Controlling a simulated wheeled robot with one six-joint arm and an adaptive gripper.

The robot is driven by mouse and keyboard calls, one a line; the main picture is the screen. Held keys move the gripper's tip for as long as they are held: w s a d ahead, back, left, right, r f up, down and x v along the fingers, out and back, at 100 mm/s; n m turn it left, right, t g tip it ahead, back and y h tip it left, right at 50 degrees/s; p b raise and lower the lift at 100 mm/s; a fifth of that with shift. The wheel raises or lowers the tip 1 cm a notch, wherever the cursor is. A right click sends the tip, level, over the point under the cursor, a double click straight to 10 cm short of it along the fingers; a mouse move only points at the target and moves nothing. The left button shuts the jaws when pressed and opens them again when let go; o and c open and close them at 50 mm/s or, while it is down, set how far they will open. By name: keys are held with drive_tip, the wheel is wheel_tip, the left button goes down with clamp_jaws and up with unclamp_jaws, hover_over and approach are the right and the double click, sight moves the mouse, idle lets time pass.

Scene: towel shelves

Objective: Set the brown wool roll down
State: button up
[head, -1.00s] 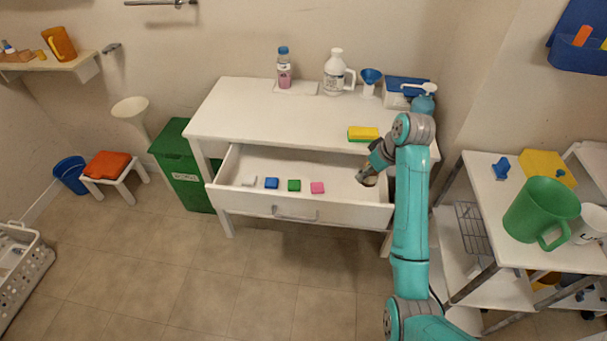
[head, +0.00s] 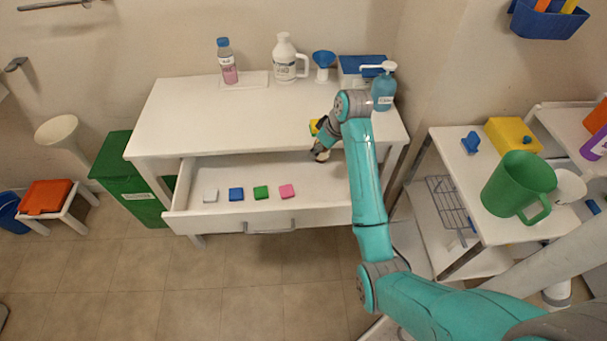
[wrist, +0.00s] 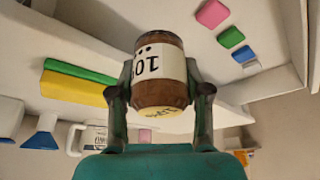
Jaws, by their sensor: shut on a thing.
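A brown cylinder (wrist: 160,85) with a white label and a pale yellow end shows in the wrist view; it looks more like a labelled jar than a wool roll. My gripper (wrist: 162,80) is shut on it, one finger on each side. In the head view my gripper (head: 320,152) is at the right rear of the open white drawer (head: 262,222), under the front edge of the tabletop. The cylinder is mostly hidden there by my gripper. I cannot tell whether it touches the drawer floor.
White, blue (head: 236,194), green (head: 261,192) and pink (head: 287,191) blocks lie along the drawer's front. A yellow-green sponge (wrist: 75,84) lies on the white table (head: 190,115). Bottles and a funnel stand behind. A cart (head: 460,185) stands right.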

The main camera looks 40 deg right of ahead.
sight(314, 181)
wheel_tip(314, 181, down, 14)
idle(0.6)
drive_tip(key=o, duration=1.1)
drive_tip(key=shift+f, duration=0.15)
drive_tip(key=shift+o, duration=0.2)
drive_tip(key=v, duration=1.2)
drive_tip(key=shift+w, duration=0.1)
